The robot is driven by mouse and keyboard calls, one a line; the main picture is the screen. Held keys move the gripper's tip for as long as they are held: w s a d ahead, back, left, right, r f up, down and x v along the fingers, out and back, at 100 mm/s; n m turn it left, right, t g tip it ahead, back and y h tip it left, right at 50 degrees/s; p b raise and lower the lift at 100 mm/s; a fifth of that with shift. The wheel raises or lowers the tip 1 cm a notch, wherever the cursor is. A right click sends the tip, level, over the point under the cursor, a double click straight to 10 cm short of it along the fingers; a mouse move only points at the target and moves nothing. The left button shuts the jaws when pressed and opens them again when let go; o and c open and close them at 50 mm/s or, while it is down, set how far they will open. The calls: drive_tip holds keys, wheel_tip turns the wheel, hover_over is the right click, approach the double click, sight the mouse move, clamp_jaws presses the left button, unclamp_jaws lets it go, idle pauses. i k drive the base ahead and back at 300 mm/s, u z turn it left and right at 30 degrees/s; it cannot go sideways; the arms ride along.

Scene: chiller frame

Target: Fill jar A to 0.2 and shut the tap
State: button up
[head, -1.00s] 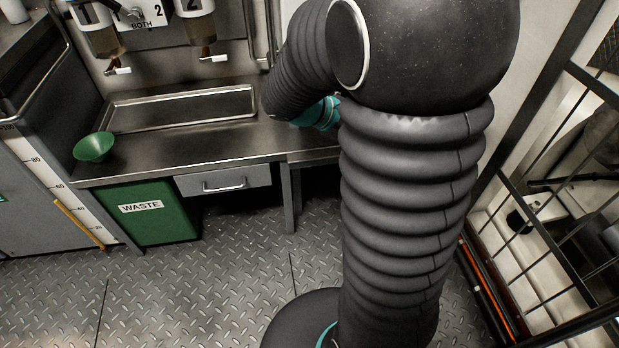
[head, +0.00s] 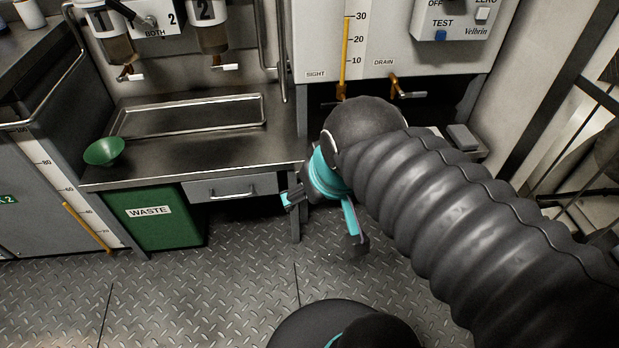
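My gripper (head: 324,222) hangs in front of the bench's right end, its two fingers spread apart with nothing between them. No jar marked A can be made out. Dispenser 1 (head: 115,48) and dispenser 2 (head: 209,38) hang on the back wall, each with a tap below: the left tap (head: 130,73) and the right tap (head: 224,67) have white handles. A drain tap (head: 400,90) with a white-tipped handle sticks out under the white panel at the right. Whether any tap is open cannot be told. My gripper is apart from all of them.
A shallow metal tray (head: 190,97) and a green bowl (head: 103,152) are on the steel bench (head: 230,150). Below are a green waste bin (head: 165,226) and a drawer (head: 232,188). White containers (head: 28,14) stand at upper left. The metal floor (head: 190,290) is clear.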

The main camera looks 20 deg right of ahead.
sight(402, 95)
drive_tip(key=z, duration=1.05)
